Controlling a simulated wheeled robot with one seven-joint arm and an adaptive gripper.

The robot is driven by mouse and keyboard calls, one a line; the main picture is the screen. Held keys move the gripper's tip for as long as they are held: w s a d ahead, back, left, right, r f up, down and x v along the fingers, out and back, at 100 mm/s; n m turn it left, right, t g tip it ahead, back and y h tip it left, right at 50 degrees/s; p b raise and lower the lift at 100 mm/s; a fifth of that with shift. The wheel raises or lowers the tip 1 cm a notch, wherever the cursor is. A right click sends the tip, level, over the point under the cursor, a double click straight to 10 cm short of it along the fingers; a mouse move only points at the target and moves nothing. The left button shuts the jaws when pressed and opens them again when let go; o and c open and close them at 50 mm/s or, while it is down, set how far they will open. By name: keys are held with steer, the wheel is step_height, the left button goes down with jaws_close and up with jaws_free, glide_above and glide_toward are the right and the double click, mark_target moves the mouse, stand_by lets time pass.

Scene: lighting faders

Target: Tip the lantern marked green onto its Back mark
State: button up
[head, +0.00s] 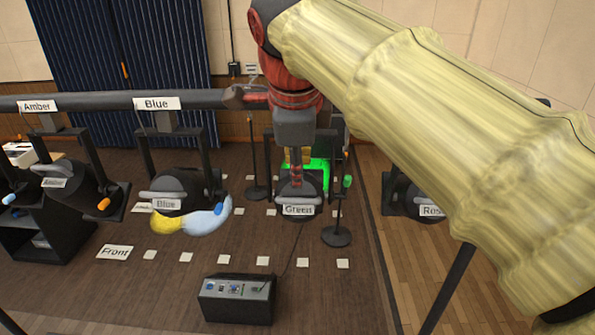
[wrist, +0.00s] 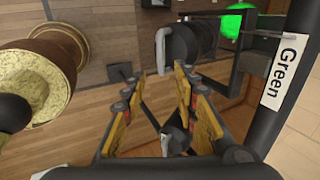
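The lantern marked green (head: 299,209) hangs from the dark pipe near the middle of the head view, largely behind my arm and gripper. A pipe label reading Green (wrist: 285,72) shows in the wrist view. My gripper (head: 296,168) is just above and behind the lantern's label. In the wrist view its yellow fingers (wrist: 157,92) are apart and empty. I cannot make out a Back mark.
The pipe (head: 85,102) also carries Amber and Blue lanterns (head: 180,193) at left, and a Rose lantern (head: 408,198) at right. A Front sign (head: 115,253) starts a row of white floor squares. A control box (head: 237,297) stands on the floor. Stands rise near the lantern.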

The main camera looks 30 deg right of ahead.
steer(key=shift+c, duration=0.5)
steer(key=shift+n, duration=0.3)
steer(key=shift+c, duration=0.5)
steer(key=n, duration=0.1)
steer(key=w+n, duration=0.1)
steer(key=n, duration=0.1)
steer(key=shift+r, duration=0.1)
steer(key=shift+c, duration=1.3)
steer(key=f+n, duration=0.1)
steer(key=n, duration=0.1)
steer(key=a+f+n, duration=0.1)
steer(key=f+n, duration=0.1)
steer(key=w+f+n, duration=0.1)
steer(key=f+n, duration=0.1)
steer(key=shift+a+n+t+y, duration=0.25)
steer(key=shift+n+t+y, duration=0.15)
jaws_close()
steer(key=s+a+f+n+b, duration=0.2)
steer(key=s+f+n+b, duration=0.1)
steer(key=f, duration=0.7)
steer(key=s+a+f+n+y+b, duration=0.1)
steer(key=s+f+n+b, duration=0.3)
steer(key=f, duration=0.6)
steer(key=s+a+f+n+y+b, duration=0.1)
steer(key=s+a+f+n+b, duration=0.2)
steer(key=s+f+n, duration=0.3)
step_height(320, 180, down, 4)
steer(key=shift+a+f+n+b, duration=0.15)
steer(key=shift+n+b, duration=0.2)
steer(key=shift+n, duration=0.35)
